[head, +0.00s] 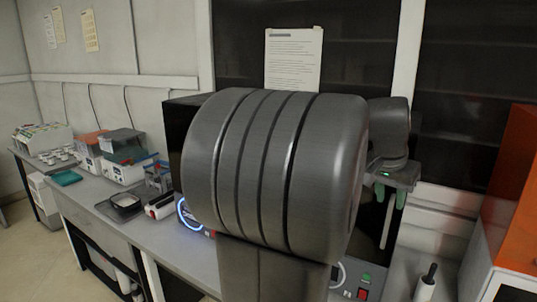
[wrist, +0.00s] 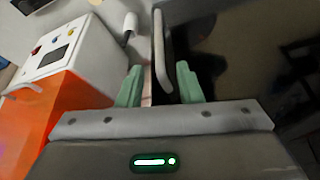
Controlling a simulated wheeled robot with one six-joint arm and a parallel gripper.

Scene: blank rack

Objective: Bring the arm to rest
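My gripper (head: 390,195) hangs at the right in the head view, beyond my large grey arm joint, with its green fingers pointing down. In the wrist view my gripper (wrist: 160,88) shows two green fingers well apart, one left and one right. I see nothing clasped between them. A long grey bar (wrist: 166,50) shows beyond the gap, apart from the fingers as far as I can tell. My arm joint hides much of the bench middle.
A grey bench (head: 85,192) with small devices runs along the left. An orange and white cabinet (head: 515,200) stands at the right; it also shows in the wrist view (wrist: 60,95). A dark glazed cabinet (head: 235,50) with a paper sheet (head: 292,60) is behind. Floor is free at lower left.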

